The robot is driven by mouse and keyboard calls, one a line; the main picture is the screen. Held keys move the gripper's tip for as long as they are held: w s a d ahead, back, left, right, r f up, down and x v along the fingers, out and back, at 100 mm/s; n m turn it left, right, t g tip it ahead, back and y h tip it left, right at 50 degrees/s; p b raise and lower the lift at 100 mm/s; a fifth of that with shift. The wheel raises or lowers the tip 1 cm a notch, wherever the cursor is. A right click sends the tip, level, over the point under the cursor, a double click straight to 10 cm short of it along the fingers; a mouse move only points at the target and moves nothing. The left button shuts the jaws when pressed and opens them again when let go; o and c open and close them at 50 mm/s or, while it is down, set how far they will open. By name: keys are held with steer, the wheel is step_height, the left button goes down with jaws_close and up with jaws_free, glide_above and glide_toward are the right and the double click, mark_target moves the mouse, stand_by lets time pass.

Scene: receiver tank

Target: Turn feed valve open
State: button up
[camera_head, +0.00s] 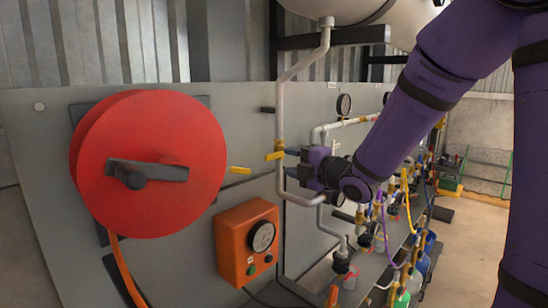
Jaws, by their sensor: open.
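A grey pipe (281,105) comes down from the tank (345,8) along the panel and bends right at the bottom. A valve with a yellow handle (275,156) sits on this pipe; its handle points left and slightly down, across the pipe. I take this to be the feed valve, but no label is readable. My purple gripper (288,162) is open, with its dark fingers pointing left. The fingertips are at the pipe, just right of the yellow handle. I cannot tell whether they touch.
A large red hose reel (150,195) stands at the left. A second yellow lever (239,170) sticks out between it and the pipe. An orange gauge box (246,243) is below. Several small bottles, hoses and a gauge (343,104) are at the right. Open floor lies further right.

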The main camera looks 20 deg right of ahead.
mark_target(275, 157)
steer(key=x, duration=0.6)
steer(key=shift+w+a, duration=0.15)
steer(key=shift+w, duration=0.05)
jaws_close()
